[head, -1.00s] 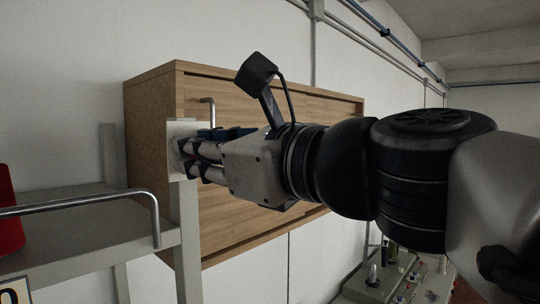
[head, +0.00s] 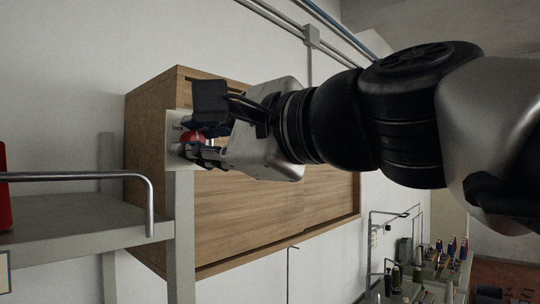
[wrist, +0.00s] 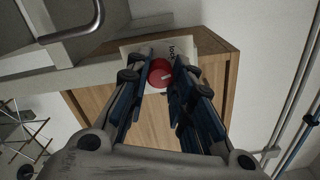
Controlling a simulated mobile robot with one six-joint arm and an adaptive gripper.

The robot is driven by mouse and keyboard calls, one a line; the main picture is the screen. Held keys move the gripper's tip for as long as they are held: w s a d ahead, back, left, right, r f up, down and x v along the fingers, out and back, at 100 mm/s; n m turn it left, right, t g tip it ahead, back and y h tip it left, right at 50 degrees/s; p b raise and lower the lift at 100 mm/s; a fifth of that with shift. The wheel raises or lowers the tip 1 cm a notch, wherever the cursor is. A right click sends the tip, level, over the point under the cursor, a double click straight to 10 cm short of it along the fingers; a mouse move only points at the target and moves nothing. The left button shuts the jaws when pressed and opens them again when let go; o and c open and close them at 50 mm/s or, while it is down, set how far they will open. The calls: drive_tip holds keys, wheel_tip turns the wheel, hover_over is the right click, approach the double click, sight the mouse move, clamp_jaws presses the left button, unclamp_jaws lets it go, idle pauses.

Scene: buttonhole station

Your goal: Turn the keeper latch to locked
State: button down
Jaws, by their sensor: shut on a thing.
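The keeper latch is a round red knob (head: 192,137) on a pale plate (head: 174,127), which stands in front of the left end of a wooden cabinet. Part of a printed word, reading like "lock", shows on the plate. In the wrist view the red knob (wrist: 160,74) has a short pale mark on its face. My gripper (head: 189,138) is at the plate, with its dark fingers on either side of the knob and shut on it. The fingers hide parts of the knob's edge. The wrist view also shows my gripper (wrist: 160,80) around it.
The wooden cabinet (head: 250,215) is on the wall right behind the plate. A grey cart (head: 75,228) with a metal rail (head: 80,177) stands at the left.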

drive_tip(key=n+b, duration=0.3)
drive_tip(key=n, duration=0.3)
idle(0.6)
drive_tip(key=c, duration=1.4)
unclamp_jaws()
drive_tip(key=shift+o, duration=0.2)
drive_tip(key=v, duration=1.2)
drive_tip(key=shift+s, duration=0.1)
